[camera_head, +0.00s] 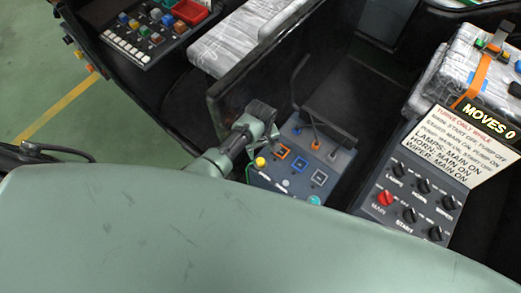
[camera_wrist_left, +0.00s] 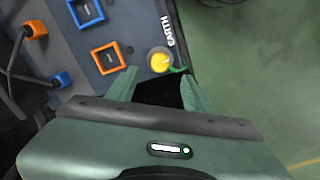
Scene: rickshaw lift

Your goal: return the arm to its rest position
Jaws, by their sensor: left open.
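My left gripper (camera_head: 268,138) hangs over the near edge of the dark socket panel (camera_head: 291,188), by the yellow knob (camera_head: 260,162). In the left wrist view the two green fingers (camera_wrist_left: 157,76) stand apart with nothing held between them. The yellow knob, labelled EARTH, shows just beyond the fingertips (camera_wrist_left: 160,60); whether a finger touches it I cannot tell. My left arm comes in low from the left, over the large green surface. My right gripper is in neither view.
The panel has an orange square socket (camera_head: 283,152) and a blue one (camera_head: 299,165), with cabled plugs beside them. A knob panel (camera_head: 415,205) with a red knob (camera_head: 385,198) and a MOVES 0 sign (camera_head: 467,140) stand at the right. A dark partition (camera_head: 265,75) rises behind the gripper.

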